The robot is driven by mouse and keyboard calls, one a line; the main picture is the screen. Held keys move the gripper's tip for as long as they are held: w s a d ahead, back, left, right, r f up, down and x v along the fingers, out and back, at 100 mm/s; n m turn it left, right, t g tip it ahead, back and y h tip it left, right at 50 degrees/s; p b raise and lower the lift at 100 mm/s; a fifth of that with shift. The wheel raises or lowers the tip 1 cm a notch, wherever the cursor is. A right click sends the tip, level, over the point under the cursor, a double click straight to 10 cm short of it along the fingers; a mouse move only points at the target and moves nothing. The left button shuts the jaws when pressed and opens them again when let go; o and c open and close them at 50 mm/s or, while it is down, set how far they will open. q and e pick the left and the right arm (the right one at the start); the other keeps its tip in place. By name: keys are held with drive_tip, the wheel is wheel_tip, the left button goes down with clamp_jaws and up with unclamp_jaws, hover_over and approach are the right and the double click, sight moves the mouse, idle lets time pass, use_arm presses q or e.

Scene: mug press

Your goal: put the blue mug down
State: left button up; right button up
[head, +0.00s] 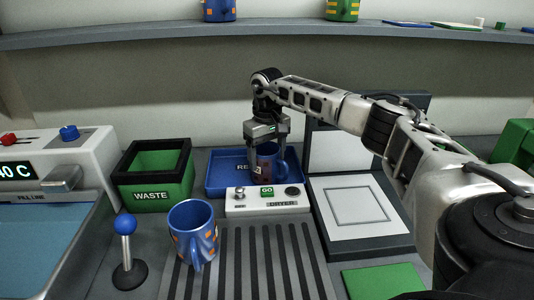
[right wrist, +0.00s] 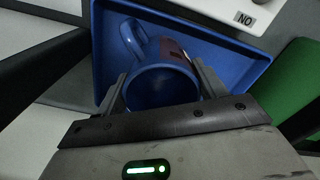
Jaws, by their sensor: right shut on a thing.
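My right gripper (head: 266,155) is shut on a blue mug (head: 267,171) with a dark reddish patch, inside the outline of the blue tray (head: 225,160) at the back. In the right wrist view the mug (right wrist: 162,86) sits between the two fingers, its opening towards the camera and its handle to the upper left. The blue tray (right wrist: 234,62) lies around and beneath it; I cannot tell whether the mug's base touches the tray. A second blue mug (head: 190,219) with orange squares stands on the dark ribbed surface in front. My left gripper is out of view.
A green waste bin (head: 157,192) stands left of the tray. The white dryer panel (head: 240,205) lies directly in front. A blue-knobbed lever (head: 125,225) is front left. A white-topped press (head: 365,212) stands to the right. A shelf (head: 280,32) with mugs runs above.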

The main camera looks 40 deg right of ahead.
drive_tip(key=o, duration=1.2)
drive_tip(key=shift+f, duration=0.1)
wheel_tip(320, 180, up, 8)
drive_tip(key=shift+a+f, duration=0.1)
